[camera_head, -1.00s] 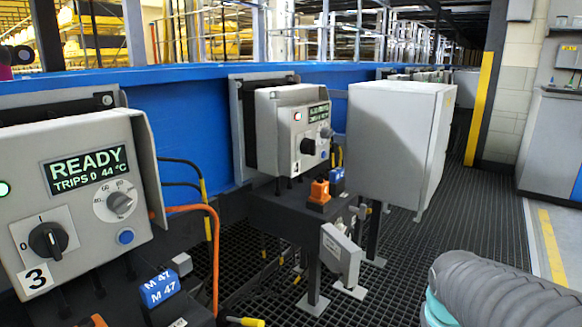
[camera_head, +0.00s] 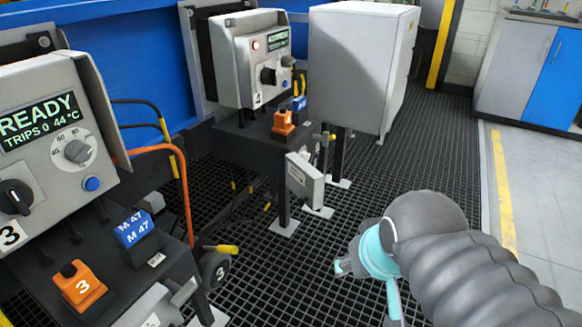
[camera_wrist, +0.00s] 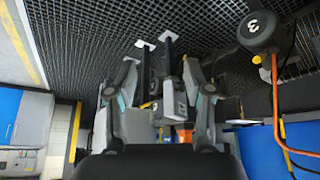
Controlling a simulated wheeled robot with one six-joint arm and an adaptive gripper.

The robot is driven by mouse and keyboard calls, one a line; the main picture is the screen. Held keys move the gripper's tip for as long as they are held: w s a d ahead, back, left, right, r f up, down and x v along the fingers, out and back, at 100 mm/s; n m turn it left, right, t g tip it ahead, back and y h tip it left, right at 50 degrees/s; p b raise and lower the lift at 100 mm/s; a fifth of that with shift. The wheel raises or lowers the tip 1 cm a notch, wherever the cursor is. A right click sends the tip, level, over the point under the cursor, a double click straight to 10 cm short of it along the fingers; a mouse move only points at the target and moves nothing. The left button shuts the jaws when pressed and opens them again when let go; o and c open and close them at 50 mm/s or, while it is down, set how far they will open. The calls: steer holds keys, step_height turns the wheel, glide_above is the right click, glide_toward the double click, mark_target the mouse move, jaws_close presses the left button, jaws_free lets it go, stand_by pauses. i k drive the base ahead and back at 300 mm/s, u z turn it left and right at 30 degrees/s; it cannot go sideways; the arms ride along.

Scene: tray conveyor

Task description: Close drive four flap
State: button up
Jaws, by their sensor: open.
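Drive four is a grey control box (camera_head: 258,62) with a 4 label, a lit display and a dark knob, at the upper middle of the head view. Below it, a light grey flap-like panel (camera_head: 305,180) hangs tilted at the front of the dark base, beside a leg. A similar grey panel (camera_wrist: 168,100) shows between my fingers in the wrist view, which is upside down. My gripper (camera_wrist: 160,78) is open, its two fingers spread with nothing clearly held.
A large grey cabinet (camera_head: 358,65) stands right of drive four. The grated floor (camera_head: 420,150) is open at right.

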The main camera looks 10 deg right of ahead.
mark_target(306, 182)
steer(key=z, duration=0.75)
steer(key=k, duration=0.75)
steer(key=u, duration=0.75)
steer(key=i, duration=0.5)
